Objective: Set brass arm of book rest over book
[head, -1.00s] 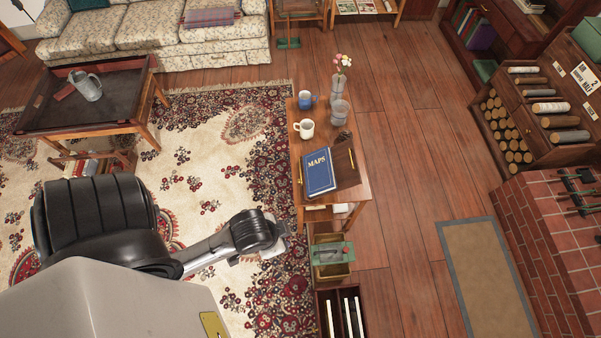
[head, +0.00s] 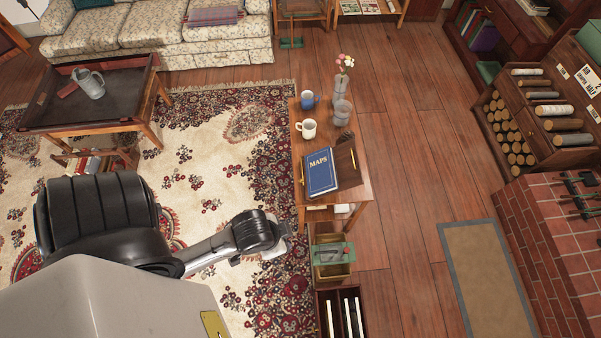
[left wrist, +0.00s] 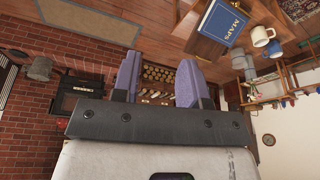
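The blue book marked MAPS (head: 321,173) lies on the wooden book rest (head: 345,168) on the narrow table. It also shows in the left wrist view (left wrist: 222,22), at the top. A small brass arm (head: 303,172) stands at the book's left edge, and another brass arm (head: 354,158) is at the rest's right side, apart from the book. My left gripper (head: 284,247) is left of and nearer than the table's front end. In the left wrist view its two purple fingers (left wrist: 159,82) are apart with nothing between them. My right gripper is not in view.
A white mug (head: 307,129), blue mug (head: 308,99), grey cup (head: 341,114) and flower vase (head: 341,84) stand behind the book. A green object (head: 331,254) sits on a box in front of the table. The floor (head: 395,190) to the right is clear.

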